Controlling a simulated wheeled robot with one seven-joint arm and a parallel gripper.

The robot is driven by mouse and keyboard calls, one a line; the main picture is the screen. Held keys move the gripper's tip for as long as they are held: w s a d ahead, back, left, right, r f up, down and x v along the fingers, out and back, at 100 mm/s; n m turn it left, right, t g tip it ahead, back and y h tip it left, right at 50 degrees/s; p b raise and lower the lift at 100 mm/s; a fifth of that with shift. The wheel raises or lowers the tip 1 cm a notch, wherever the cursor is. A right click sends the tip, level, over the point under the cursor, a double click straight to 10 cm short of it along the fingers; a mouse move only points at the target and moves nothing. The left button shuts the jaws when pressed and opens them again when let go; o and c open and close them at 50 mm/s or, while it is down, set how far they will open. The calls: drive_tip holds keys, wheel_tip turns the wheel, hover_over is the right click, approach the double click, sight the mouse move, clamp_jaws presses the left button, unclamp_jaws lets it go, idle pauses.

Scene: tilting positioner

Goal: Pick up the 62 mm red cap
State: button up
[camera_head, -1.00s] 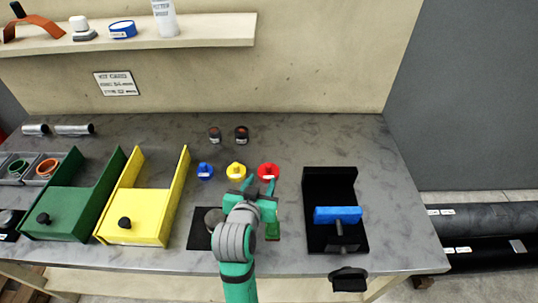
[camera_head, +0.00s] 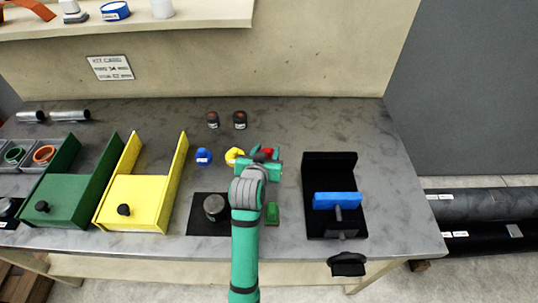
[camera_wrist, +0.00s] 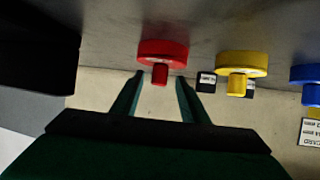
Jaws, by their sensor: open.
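The red cap (camera_head: 267,152) sits on the grey bench and is partly hidden by my gripper in the head view. In the wrist view the red cap (camera_wrist: 162,52) shows as a wide disc with a narrower knob pointing toward my gripper. My gripper (camera_wrist: 157,78) is open, with its two green fingers on either side of the line to the knob; the fingertips are near the disc. I cannot tell whether they touch it. In the head view my gripper (camera_head: 264,150) is at the red cap.
A yellow cap (camera_head: 234,156) stands close to the left of the red cap, with a blue cap (camera_head: 203,157) beyond it. Two dark jars (camera_head: 240,120) stand behind. A black fixture with a blue bar (camera_head: 337,201) stands to the right. A green block (camera_head: 272,214) lies in front.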

drive_tip(key=shift+w+f, duration=0.2)
drive_tip(key=shift+w, duration=0.1)
drive_tip(key=shift+d, duration=0.1)
clamp_jaws()
drive_tip(key=shift+d, duration=0.1)
drive_tip(key=shift+w+r, duration=0.1)
drive_tip(key=shift+r, duration=0.1)
